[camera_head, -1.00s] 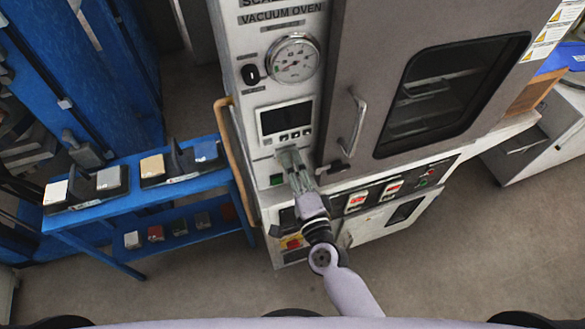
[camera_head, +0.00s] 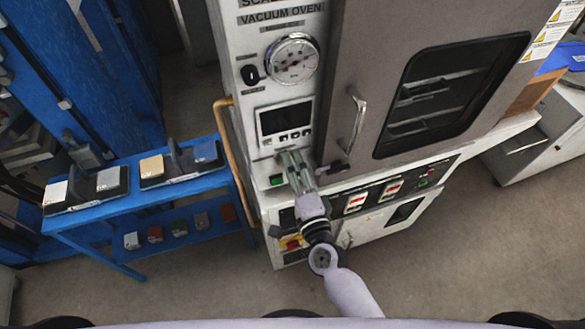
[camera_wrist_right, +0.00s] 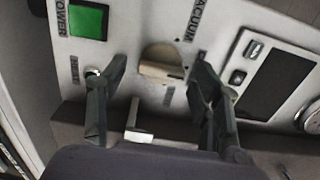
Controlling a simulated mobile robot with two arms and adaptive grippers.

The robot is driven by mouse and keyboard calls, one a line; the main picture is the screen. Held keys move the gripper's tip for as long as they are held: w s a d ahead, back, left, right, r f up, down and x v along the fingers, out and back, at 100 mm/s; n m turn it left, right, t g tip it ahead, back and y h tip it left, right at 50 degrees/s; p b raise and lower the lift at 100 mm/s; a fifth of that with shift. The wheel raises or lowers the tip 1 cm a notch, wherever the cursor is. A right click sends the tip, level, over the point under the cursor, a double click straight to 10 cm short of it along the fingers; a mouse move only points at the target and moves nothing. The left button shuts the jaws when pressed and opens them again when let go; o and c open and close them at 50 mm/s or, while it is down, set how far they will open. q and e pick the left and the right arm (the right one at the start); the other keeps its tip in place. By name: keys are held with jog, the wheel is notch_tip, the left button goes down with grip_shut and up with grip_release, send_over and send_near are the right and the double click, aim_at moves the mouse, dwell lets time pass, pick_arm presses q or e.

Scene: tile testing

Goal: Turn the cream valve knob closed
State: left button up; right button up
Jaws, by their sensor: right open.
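The cream valve knob (camera_wrist_right: 160,64) shows in the right wrist view as a round cream piece on the white panel, under the word VACUUM. My right gripper (camera_wrist_right: 158,76) is open, with one dark finger on each side of the knob. Gaps show between the fingers and the knob, so I see no grip on it. In the head view my right gripper (camera_head: 291,158) reaches the panel below the display, and its fingers hide the knob. My left gripper is not in view.
A green power button (camera_wrist_right: 88,20) sits beside the knob. The display (camera_head: 286,118) and pressure gauge (camera_head: 292,59) are above. The oven door handle (camera_head: 355,122) stands out to the right. A blue rack (camera_head: 218,173) with sample blocks stands left.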

jog(key=shift+s, duration=0.1)
jog(key=v, duration=1.2)
